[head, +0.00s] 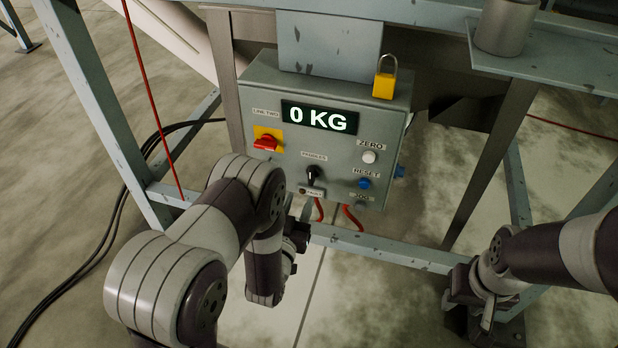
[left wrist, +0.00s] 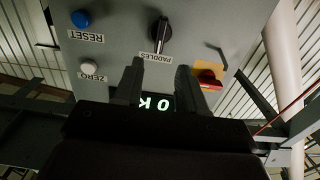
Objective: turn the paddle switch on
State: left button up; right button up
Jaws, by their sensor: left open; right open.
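The paddle switch is a black rotary knob (head: 314,174) under the PADDLES label on the grey control box (head: 261,88). In the left wrist view the knob (left wrist: 161,36) appears upside down, its handle close to vertical with a slight tilt. My left gripper (head: 300,214) is just below and in front of the box, partly hidden by its own arm. In the left wrist view its two fingers (left wrist: 158,78) are open and empty, with the knob beyond their tips, apart from them. My right gripper (head: 472,304) is open at the lower right, far from the box.
The box also carries a 0 KG display (head: 319,117), a red switch on a yellow plate (head: 266,141), a white ZERO button (head: 369,157) and a blue RESET button (head: 365,183). A yellow padlock (head: 384,85) stands on top. A steel rail (head: 390,246) runs below.

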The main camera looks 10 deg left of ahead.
aim_at(310, 176)
pick_arm(q)
jog(key=w, duration=0.7)
jog(key=shift+w+d, duration=0.1)
jog(key=shift+w, duration=0.25)
jog(key=shift+w+d, duration=0.15)
jog(key=shift+w, duration=0.5)
jog(key=c, duration=0.7)
